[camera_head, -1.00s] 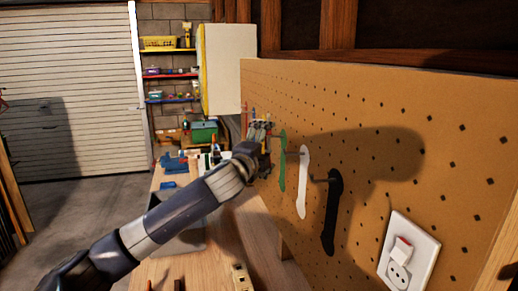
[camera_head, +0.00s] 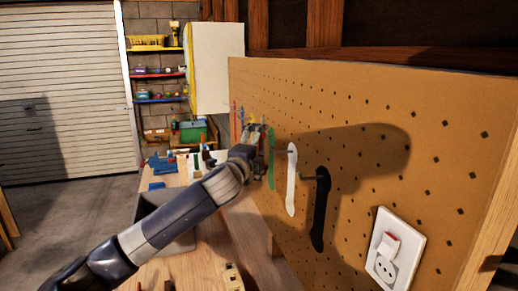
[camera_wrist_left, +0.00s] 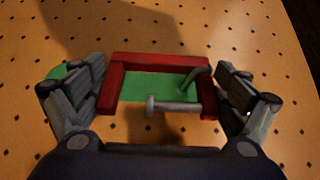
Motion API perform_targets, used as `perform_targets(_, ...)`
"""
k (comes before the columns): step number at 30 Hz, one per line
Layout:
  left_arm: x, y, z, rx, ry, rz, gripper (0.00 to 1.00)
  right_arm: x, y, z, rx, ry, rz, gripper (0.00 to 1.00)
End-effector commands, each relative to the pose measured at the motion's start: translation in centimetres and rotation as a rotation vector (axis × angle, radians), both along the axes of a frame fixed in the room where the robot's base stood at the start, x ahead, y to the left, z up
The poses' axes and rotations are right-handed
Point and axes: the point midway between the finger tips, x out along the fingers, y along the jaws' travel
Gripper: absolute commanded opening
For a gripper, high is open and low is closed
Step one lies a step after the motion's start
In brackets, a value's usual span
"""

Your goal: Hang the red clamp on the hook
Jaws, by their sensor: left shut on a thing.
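The red clamp (camera_wrist_left: 119,82) is between the fingers of my left gripper (camera_wrist_left: 165,95) in the left wrist view, close in front of the pegboard. Its red frame opens towards the wrist, with a grey metal bar (camera_wrist_left: 178,108) across the opening. A dark curved hook (camera_wrist_left: 197,78) shows within the frame, over a green shape; I cannot tell whether it touches the clamp. In the head view, my left gripper (camera_head: 257,140) is by the green tool silhouette (camera_head: 271,160), and the clamp is hardly distinguishable there. My right gripper is not in view.
The pegboard (camera_head: 400,110) runs along the right. White (camera_head: 292,185) and black (camera_head: 320,215) silhouettes, with pegs beside them, are nearer than the green one. A socket (camera_head: 395,250) is at lower right. Shelves (camera_head: 160,98) stand at the back.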

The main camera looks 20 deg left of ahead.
Motion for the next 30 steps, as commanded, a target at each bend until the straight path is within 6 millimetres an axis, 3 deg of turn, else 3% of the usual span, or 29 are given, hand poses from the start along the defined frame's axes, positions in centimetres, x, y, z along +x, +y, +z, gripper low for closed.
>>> perform_targets(3, 0.0, 0.0, 0.2, 0.0, -0.003, 0.0, 0.55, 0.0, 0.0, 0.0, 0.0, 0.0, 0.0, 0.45)
perform_targets(4, 0.0, 0.0, 0.2, 0.0, -0.003, 0.0, 0.96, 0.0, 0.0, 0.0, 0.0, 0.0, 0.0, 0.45)
perform_targets(5, 0.0, 0.0, 0.2, 0.0, -0.003, 0.0, 1.0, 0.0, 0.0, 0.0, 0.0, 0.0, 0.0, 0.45)
perform_targets(20, -0.4, 0.0, -0.1, 0.0, 0.001, 0.0, 1.0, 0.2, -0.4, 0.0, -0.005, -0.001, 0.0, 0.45)
perform_targets(30, -5.2, 0.3, -0.1, 0.001, 0.0, -0.001, 1.0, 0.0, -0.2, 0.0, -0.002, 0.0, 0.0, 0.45)
